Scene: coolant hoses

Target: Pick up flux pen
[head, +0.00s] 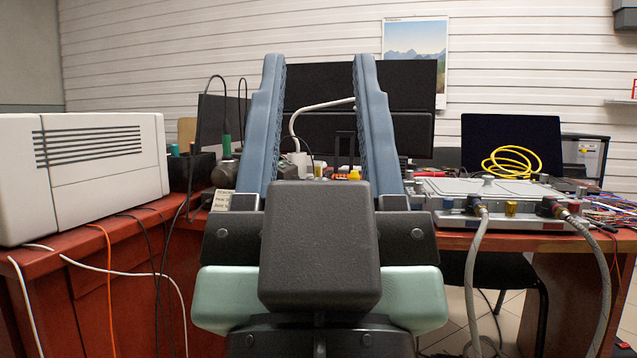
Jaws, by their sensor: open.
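My gripper (319,62) fills the middle of the head view, with its two long blue-grey fingers pointing up and spread wide apart. It is open, and I see nothing held between the fingers. I cannot make out a flux pen for certain. Small items lie on the workbench behind the fingers, including a yellow-orange piece (354,175), but they are too small and partly hidden to name. The gripper's dark body and fingers hide much of the bench's middle.
A large white box (105,175) stands on the red bench (125,245) at left. A metal plate unit (490,190) with grey hoses (470,270) and a yellow cable coil (511,162) is at right. Dark monitors (409,85) stand behind. Loose cables hang over the left front.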

